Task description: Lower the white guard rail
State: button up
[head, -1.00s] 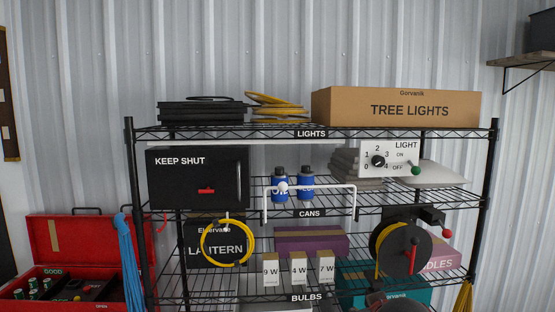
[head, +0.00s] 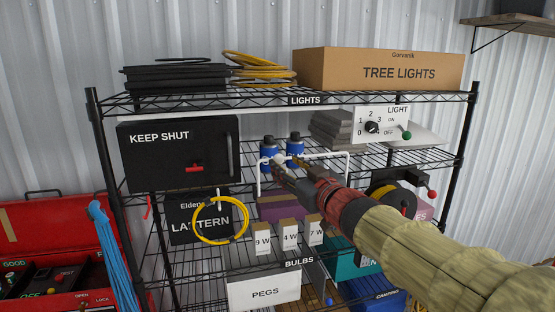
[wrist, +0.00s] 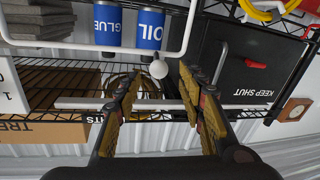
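The white guard rail (head: 330,155) stands raised across the front of the CANS shelf, in front of two blue cans (head: 268,151). A white ball knob (head: 280,159) is on its bar near the left end. In the wrist view, which is upside down, the rail (wrist: 189,28) and the knob (wrist: 157,69) show with the OIL and GLUE cans behind. My gripper (head: 286,166) is at the knob in the head view. In the wrist view my gripper (wrist: 161,70) is open, with the knob between the fingertips and a gap on both sides.
A black KEEP SHUT box (head: 160,165) stands left of the rail. A LIGHT switch panel (head: 382,124) and a reel (head: 385,190) are to the right. My arm covers the lower right.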

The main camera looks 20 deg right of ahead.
aim_at(281, 161)
jog(key=w, duration=0.4)
jog(key=w+a, duration=0.1)
jog(key=shift+w+p, duration=0.3)
jog(key=shift+w, duration=0.1)
jog(key=shift+c, duration=0.9)
grip_shut()
